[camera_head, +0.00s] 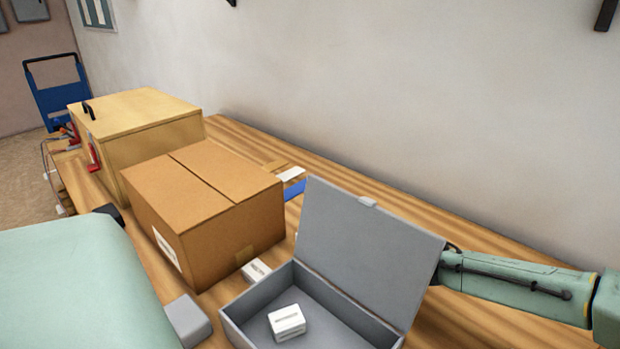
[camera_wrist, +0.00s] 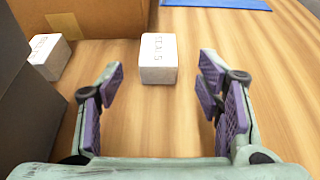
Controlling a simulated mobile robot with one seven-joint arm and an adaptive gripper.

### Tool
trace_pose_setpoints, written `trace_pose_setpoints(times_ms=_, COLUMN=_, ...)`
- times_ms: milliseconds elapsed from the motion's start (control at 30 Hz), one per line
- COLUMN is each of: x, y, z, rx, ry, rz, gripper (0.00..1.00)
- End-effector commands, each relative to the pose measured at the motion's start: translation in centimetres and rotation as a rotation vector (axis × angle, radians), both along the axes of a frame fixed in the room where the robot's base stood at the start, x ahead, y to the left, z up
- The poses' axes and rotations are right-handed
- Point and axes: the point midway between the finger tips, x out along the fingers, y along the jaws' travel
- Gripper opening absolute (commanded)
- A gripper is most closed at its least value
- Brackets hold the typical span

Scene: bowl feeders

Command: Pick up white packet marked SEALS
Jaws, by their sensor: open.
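The white packet marked SEALS (camera_wrist: 158,58) stands on the wooden table in the wrist view, its lettering on the top face and running sideways. My gripper (camera_wrist: 160,82) is open and empty. Its two purple-padded fingers are spread to the left and right of the packet's near side, not visibly touching it. In the head view the raised grey lid hides my gripper and most or all of this packet.
An open grey box (camera_head: 243,318) holds a white packet (camera_head: 287,322); its raised lid (camera_head: 365,250) stands left of my gripper. Another white packet (camera_wrist: 48,56) sits by the cardboard box (camera_head: 205,210). A blue flat item (camera_wrist: 225,4) lies beyond. Table right of my gripper is clear.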

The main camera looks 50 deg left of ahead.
Motion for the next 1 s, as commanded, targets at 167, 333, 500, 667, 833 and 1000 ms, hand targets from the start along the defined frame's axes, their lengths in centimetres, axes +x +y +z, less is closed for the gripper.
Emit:
trace_pose_setpoints(times_ms=167, x=-0.6, y=2.1, z=-0.3, rx=0.001, ry=0.005, rz=0.002, gripper=0.60)
trace_pose_setpoints(times_ms=333, x=-0.7, y=4.2, z=-1.4, rx=0.002, ry=0.003, rz=-0.001, gripper=0.60)
trace_pose_setpoints(times_ms=500, x=-0.8, y=4.9, z=-1.9, rx=0.001, ry=0.000, rz=-0.003, gripper=0.60)
trace_pose_setpoints(times_ms=667, x=-0.7, y=4.8, z=-1.9, rx=0.001, ry=0.000, rz=-0.003, gripper=0.60)
trace_pose_setpoints(times_ms=833, x=-0.8, y=4.8, z=-1.9, rx=0.001, ry=0.000, rz=-0.002, gripper=0.49)
trace_pose_setpoints(times_ms=1000, x=-0.8, y=4.8, z=-1.8, rx=0.001, ry=-0.001, rz=-0.002, gripper=0.37)
